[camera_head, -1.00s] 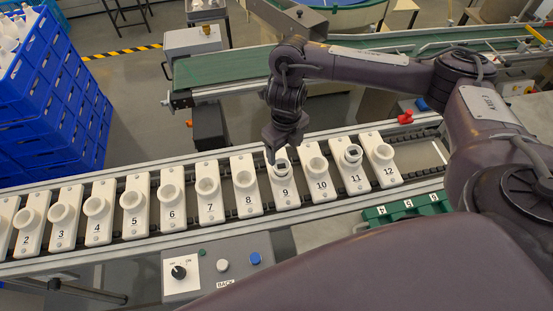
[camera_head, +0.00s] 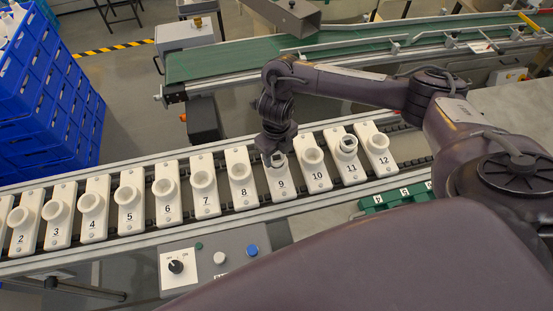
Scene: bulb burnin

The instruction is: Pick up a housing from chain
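A chain conveyor carries a row of white numbered carriers, each with a round white cup. The cups on carrier 9 (camera_head: 281,184) and carrier 11 (camera_head: 351,170) show a dark square opening inside a pale ring, which looks like a housing (camera_head: 347,144) in the cup; the other cups look plain. My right gripper (camera_head: 274,160) points down at the cup of carrier 9 and covers part of it. Its fingers are small and dark, so I cannot tell whether they are open, shut or touching the ring. My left gripper is not in view.
A control box (camera_head: 215,258) with a knob and buttons stands in front of the chain. A green numbered rack (camera_head: 395,196) lies at the near right. A green belt conveyor (camera_head: 235,62) runs behind. Blue crates (camera_head: 45,95) are stacked at the left.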

